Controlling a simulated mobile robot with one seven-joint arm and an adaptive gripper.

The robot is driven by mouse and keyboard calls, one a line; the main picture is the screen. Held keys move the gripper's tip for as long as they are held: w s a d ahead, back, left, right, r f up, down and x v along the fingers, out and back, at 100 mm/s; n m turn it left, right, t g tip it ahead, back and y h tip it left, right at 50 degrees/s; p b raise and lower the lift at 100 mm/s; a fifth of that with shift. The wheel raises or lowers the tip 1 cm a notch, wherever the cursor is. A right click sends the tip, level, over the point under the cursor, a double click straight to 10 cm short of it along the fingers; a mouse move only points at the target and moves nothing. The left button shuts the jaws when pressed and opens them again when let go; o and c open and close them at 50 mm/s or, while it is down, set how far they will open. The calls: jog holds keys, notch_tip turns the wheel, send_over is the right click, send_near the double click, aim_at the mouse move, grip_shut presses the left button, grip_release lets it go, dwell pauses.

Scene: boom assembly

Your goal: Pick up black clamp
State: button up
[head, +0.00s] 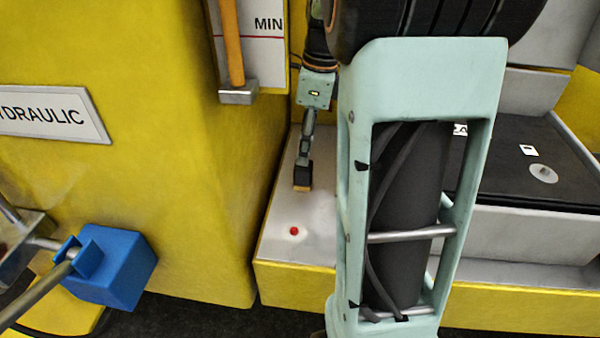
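My gripper (303,186) hangs from a pale teal wrist block with a small lit light, left of my large teal arm link. Its grey finger linkage points down and ends in a dark block with a tan lower edge, at or just above a pale grey surface (325,221). I see it nearly edge-on, so the gap between the fingers does not show. No black clamp can be made out for certain. I cannot tell whether the dark block is only the fingertips or includes a clamp. My arm link hides part of the surface to the right.
A small red dot (294,231) is on the pale surface in front of the gripper. A blue block (110,268) is lower left. A black panel (520,165) lies right.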

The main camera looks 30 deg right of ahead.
aim_at(303, 167)
jog(key=f, duration=0.7)
jog(key=shift+w+a+f, duration=0.15)
jog(key=shift+w+a, duration=0.05)
jog(key=shift+c, duration=0.7)
grip_shut()
